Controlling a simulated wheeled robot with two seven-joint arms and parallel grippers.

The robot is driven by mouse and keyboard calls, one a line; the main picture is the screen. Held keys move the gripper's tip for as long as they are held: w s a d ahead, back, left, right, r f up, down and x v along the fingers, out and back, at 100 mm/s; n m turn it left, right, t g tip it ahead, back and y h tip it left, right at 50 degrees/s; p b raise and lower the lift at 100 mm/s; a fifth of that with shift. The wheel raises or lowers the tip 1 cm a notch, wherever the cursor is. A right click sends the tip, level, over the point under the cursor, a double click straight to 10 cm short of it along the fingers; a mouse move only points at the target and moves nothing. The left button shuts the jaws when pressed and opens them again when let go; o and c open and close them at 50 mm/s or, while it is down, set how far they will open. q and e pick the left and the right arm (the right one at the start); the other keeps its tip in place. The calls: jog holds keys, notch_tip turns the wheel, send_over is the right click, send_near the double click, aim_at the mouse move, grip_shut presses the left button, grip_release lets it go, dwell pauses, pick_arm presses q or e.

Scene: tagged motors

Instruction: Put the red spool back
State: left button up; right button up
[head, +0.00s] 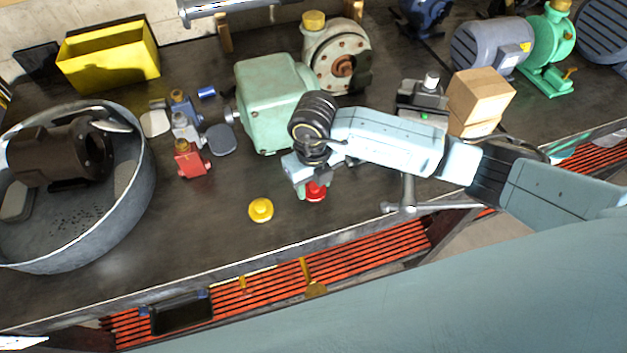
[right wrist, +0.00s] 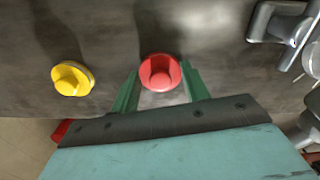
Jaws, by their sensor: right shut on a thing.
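The red spool (head: 315,191) is near the front of the dark workbench, partly hidden under my right gripper in the head view. In the right wrist view the red spool (right wrist: 160,72) sits between the two green fingers. My right gripper (right wrist: 160,88) is shut on it, one finger on each side. In the head view my right gripper (head: 308,186) points down at the bench. I cannot tell whether the spool touches the bench top. A yellow spool (head: 261,210) stands to the left, and also shows in the right wrist view (right wrist: 73,78). My left gripper is not in view.
A large round metal tub (head: 133,205) holding a dark motor is at the left. Small vises (head: 190,162) and a pale green gearbox (head: 270,95) stand behind the spools. A metal clamp handle (head: 408,200) lies to the right. The bench's front edge is close.

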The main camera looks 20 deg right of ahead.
aim_at(314, 185)
jog(key=shift+f, duration=0.1)
jog(key=shift+f, duration=0.15)
jog(key=o, duration=0.8)
jog(key=shift+r, duration=0.2)
jog(key=shift+r, duration=0.3)
notch_tip(314, 185, up, 12)
jog(key=shift+f+b, duration=0.25)
jog(key=shift+b, duration=0.1)
